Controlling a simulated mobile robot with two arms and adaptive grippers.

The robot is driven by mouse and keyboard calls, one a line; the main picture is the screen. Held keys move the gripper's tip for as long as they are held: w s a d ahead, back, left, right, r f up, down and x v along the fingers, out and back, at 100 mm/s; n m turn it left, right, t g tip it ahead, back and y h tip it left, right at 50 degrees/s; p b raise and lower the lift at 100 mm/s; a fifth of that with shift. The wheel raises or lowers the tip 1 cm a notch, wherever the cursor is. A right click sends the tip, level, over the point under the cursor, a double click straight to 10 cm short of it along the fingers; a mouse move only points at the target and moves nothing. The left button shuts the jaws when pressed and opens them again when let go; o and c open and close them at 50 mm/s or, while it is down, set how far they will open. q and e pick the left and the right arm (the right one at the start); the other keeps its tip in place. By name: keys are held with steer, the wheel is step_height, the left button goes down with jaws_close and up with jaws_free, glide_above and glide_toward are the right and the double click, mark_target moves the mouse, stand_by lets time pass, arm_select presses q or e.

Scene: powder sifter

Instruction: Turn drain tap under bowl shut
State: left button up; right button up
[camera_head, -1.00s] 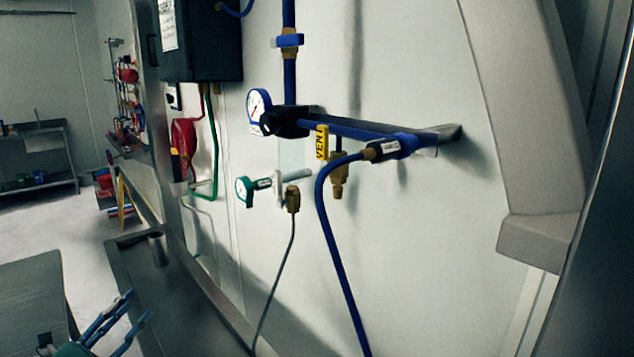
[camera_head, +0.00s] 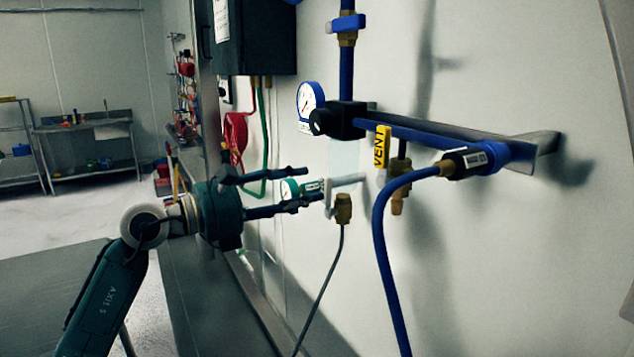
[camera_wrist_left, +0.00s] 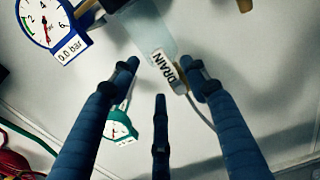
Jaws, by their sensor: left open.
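The drain tap (camera_head: 343,208) is a small brass fitting on the wall, with a pale grey lever piece beside it and a thin grey hose below. A clear bowl (camera_head: 345,158) hangs above it under the black regulator. My right gripper is not in view.
A green gauge (camera_head: 289,190) is close behind my left fingers. A blue hose (camera_head: 382,245) hangs on the right. A black box (camera_head: 253,38) is above left.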

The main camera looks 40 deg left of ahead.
mark_target(321, 187)
arm_select(q)
steer(key=shift+p+x, duration=0.4)
steer(key=shift+x, duration=1.3)
jaws_close()
